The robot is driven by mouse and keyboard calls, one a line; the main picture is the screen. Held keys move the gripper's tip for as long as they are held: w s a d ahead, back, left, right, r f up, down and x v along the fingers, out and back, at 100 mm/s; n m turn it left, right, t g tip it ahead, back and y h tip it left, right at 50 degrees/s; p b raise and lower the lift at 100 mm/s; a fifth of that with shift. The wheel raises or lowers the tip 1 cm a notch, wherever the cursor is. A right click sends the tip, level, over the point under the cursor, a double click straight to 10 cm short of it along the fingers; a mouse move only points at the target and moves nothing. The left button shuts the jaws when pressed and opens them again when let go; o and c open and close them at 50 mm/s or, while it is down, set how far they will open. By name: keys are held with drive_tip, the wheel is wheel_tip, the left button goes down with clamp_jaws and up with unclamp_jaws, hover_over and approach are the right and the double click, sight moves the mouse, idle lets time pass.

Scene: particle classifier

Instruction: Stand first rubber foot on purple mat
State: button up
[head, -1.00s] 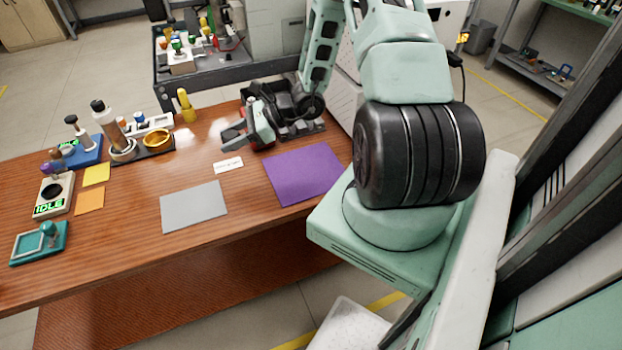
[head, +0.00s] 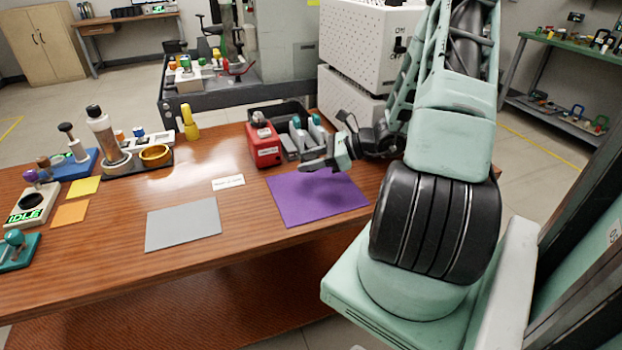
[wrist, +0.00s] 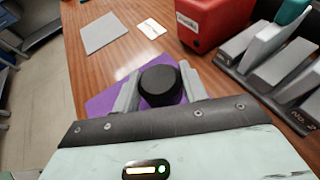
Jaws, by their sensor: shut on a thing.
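The purple mat (head: 313,206) lies flat at the right end of the wooden table. My gripper (head: 322,164) is above the mat's back part in the head view. In the wrist view my gripper (wrist: 160,88) is shut on a round black rubber foot (wrist: 161,84), which sits between the two grey fingers with the mat (wrist: 104,104) behind it. In the head view the foot is too small and dark to make out clearly, and I cannot tell its gap to the mat.
A red box (head: 263,145) and a dark rack (head: 300,138) with grey upright parts stand just behind the mat. A grey mat (head: 183,224) and a white label card (head: 228,182) lie to the left. Bare table separates the two mats.

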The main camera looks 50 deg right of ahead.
sight(310, 182)
drive_tip(key=shift+f, duration=2.3)
drive_tip(key=shift+f+b, duration=0.15)
drive_tip(key=shift+b, duration=0.15)
drive_tip(key=o, duration=1)
drive_tip(key=shift+o, duration=0.2)
